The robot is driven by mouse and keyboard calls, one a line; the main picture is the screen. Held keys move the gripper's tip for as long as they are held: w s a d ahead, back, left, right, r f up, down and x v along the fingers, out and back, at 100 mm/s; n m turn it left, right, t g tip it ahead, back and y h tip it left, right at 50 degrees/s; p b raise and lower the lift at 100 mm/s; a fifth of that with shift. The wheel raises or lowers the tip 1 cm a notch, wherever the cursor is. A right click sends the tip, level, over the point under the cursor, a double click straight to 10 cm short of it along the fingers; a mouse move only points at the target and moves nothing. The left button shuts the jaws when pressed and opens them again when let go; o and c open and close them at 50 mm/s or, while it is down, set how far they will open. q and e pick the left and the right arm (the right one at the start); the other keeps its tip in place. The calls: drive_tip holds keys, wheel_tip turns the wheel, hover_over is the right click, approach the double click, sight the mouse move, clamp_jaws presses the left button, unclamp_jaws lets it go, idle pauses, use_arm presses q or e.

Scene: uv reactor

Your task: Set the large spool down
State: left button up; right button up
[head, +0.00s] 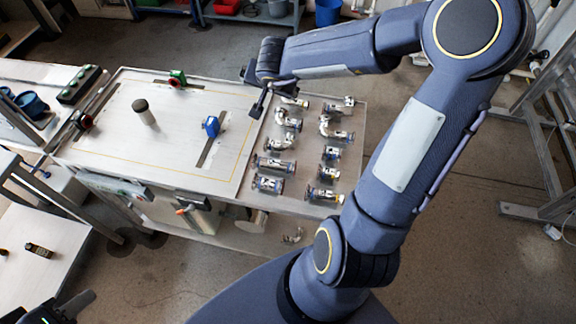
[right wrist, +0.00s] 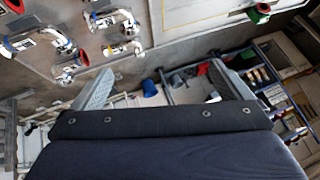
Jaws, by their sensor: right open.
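Several metal pipe pieces with blue and red ends lie in two columns on the right part of the work table (head: 215,180). Straight spools (head: 274,165) lie toward the near end of the left column, and another (head: 325,195) in the right column. I cannot tell which is the large spool. My right gripper (head: 260,100) hangs over the table by the far end of the columns. In the right wrist view it (right wrist: 165,80) is open and empty, with pipe elbows (right wrist: 40,35) to its left. My left gripper (head: 66,308) is at the bottom left corner, partly cut off, its jaws unclear.
On the table's left part stand a grey-topped post (head: 143,112), a blue clamp (head: 211,126) and a green fitting (head: 177,78). A side table (head: 40,225) holds a small dark piece (head: 38,250). A shelf with bins (head: 245,12) is at the back.

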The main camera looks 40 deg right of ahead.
drive_tip(key=a+r+n+t+y, duration=0.25)
drive_tip(key=a+r+t, duration=0.3)
drive_tip(key=r, duration=0.55)
drive_tip(key=s+a+r+n+y, duration=0.2)
drive_tip(key=s+a+n+y, duration=0.25)
drive_tip(key=s+a, duration=0.3)
drive_tip(key=s+f+n+g, duration=0.1)
drive_tip(key=s+f+g, duration=0.2)
drive_tip(key=s, duration=0.5)
drive_tip(key=s+d+f+g, duration=0.1)
drive_tip(key=s+f+g, duration=0.2)
drive_tip(key=s+f, duration=0.3)
drive_tip(key=s, duration=0.3)
drive_tip(key=shift+s+d+n+h, duration=0.2)
drive_tip(key=shift+n+h, duration=0.1)
drive_tip(key=shift+n, duration=0.1)
